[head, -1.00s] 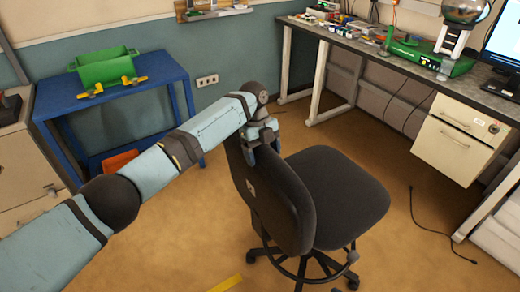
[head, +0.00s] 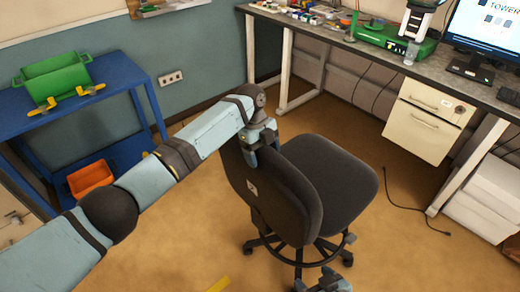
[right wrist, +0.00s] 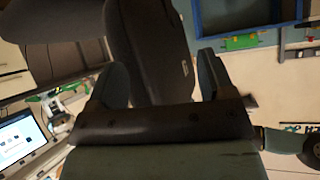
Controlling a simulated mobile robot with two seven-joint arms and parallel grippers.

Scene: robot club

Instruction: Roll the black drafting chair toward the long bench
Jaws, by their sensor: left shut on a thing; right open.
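The black drafting chair (head: 280,200) stands on the brown floor with its backrest toward me and its seat (head: 335,175) beyond. My left gripper (head: 262,148) is shut on the top edge of the backrest; its fingertips are partly hidden. The long bench (head: 345,45) runs along the back wall and to the right, with open floor between it and the chair. My right gripper (right wrist: 160,80) is open in the right wrist view, with the dark backrest (right wrist: 150,40) showing beyond its spread fingers. I cannot tell whether they touch it.
A blue table (head: 120,82) with a green bin (head: 55,78) stands at the left, an orange bin (head: 90,178) on its lower shelf. A drawer cabinet (head: 425,125) hangs under the bench. A black cable (head: 415,212) lies on the floor right of the chair.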

